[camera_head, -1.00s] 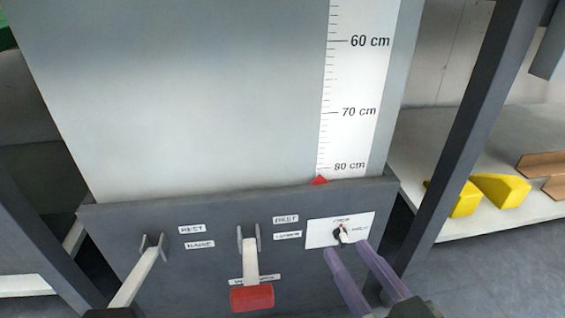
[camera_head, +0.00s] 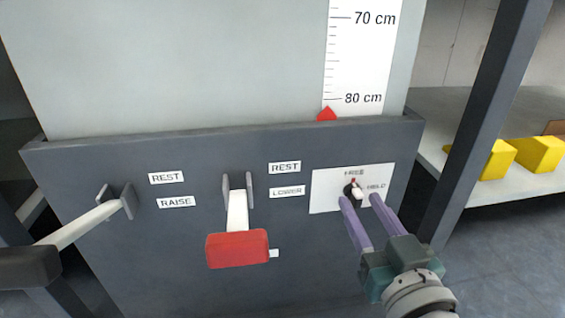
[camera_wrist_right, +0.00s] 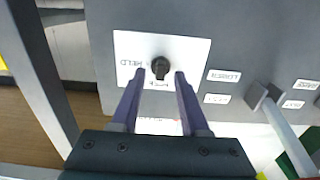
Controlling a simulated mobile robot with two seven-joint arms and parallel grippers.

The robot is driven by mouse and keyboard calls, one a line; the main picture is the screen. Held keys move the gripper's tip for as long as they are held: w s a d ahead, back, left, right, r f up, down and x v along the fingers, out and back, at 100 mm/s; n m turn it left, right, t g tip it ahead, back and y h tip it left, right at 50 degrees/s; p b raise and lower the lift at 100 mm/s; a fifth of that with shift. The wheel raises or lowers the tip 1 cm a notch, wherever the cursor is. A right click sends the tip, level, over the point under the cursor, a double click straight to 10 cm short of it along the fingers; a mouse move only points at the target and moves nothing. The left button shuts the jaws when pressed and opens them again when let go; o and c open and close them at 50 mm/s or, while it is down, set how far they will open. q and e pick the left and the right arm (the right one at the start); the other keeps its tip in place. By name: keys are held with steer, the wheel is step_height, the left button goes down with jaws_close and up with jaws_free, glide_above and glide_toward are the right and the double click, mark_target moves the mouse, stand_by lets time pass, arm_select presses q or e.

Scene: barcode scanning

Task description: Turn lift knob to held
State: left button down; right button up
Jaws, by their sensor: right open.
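The lift knob (camera_head: 350,189) is small and dark, with a red mark at its top and a pale part at its lower right. The red mark lies on the FREE side. My right gripper (camera_head: 360,200) is open, its purple fingers reaching up to the plate. In the right wrist view, the knob (camera_wrist_right: 160,66) lies between the fingertips (camera_wrist_right: 160,75), with a gap on each side. Contact is not visible. My left gripper is not in view.
A red-handled lever (camera_head: 238,248) stands out left of the plate, beside REST and LOWER labels. A black-handled lever (camera_head: 30,266) is at far left. A red pointer (camera_head: 327,114) is near 80 cm. A dark post (camera_head: 478,120) and yellow blocks (camera_head: 540,154) are right.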

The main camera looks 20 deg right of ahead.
steer(key=shift+w+d, duration=0.15)
steer(key=shift+w, duration=0.5)
jaws_close()
